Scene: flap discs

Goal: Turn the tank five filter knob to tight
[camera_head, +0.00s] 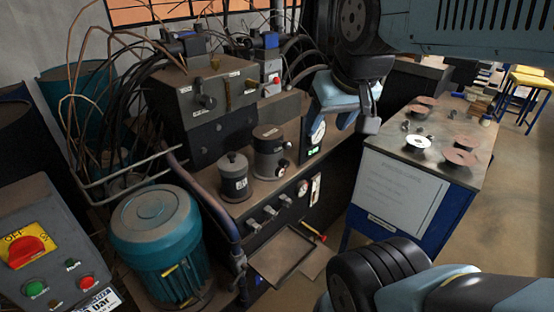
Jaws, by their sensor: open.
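Two dark cylindrical tanks stand on the bench: a smaller one (234,180) with a knob on its lid and a small white label, and a larger one (267,152) to its right with dark knobs (283,164) on its right side. The labels are too small to read, so I cannot tell which is tank five or how tight its filter knob is. My gripper (368,118) hangs at the upper middle, right of the tanks and apart from them. It is open, and no object shows in it. Its fingers are small and partly hidden by my arm.
A control box (208,98) with cables stands behind the tanks. A teal motor (158,240) and a red-switch panel (45,255) are at left. Lever valves (270,210) and a tray (283,254) are below. A disc-strewn table (400,195) is at right.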

